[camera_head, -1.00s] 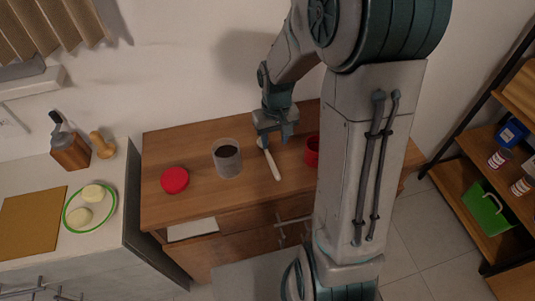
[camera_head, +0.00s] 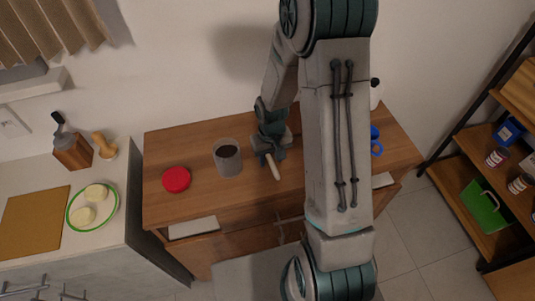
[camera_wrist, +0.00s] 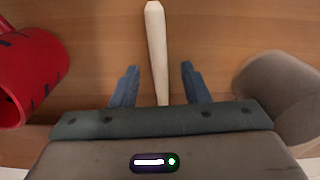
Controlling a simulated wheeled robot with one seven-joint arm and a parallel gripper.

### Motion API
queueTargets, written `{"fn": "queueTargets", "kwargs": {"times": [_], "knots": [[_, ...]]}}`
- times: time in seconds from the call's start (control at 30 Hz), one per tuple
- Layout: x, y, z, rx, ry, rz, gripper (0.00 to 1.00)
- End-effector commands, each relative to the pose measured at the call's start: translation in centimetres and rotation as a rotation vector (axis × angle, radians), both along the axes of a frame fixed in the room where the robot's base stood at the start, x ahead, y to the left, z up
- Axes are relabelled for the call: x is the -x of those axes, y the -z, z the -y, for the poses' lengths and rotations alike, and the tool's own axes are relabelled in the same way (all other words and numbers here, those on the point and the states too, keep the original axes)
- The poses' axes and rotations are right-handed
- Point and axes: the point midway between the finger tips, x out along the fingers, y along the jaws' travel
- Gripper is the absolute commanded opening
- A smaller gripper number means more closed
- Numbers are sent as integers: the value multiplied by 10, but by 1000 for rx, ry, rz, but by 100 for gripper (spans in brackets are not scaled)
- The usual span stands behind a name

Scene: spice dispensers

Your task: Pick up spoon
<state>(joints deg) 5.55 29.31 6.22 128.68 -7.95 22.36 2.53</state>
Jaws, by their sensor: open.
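The spoon (camera_head: 273,168) lies on the wooden cabinet top, its pale handle showing in the head view. In the wrist view the spoon's handle (camera_wrist: 156,45) runs from the top edge down between the two blue fingers. My gripper (camera_head: 272,159) is low over the spoon. In the wrist view my gripper (camera_wrist: 158,72) is open, with a finger on each side of the handle and gaps on both sides. The far part of the spoon is hidden under my gripper.
A red mug (camera_wrist: 30,75) is close on the wrist view's left. A blue cup (camera_head: 376,142) is partly behind my arm.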

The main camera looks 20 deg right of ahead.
Motion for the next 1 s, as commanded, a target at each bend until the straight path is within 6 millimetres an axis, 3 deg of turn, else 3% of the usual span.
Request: {"fn": "queueTargets", "kwargs": {"times": [0.2,0.37,0.77,1.0], "knots": [[0,1,0,0,0,1,42],[0,0,0,0,-1,1,0],[0,0,0,0,-1,1,0],[-1,-10,0,1,-1,4,0]]}}
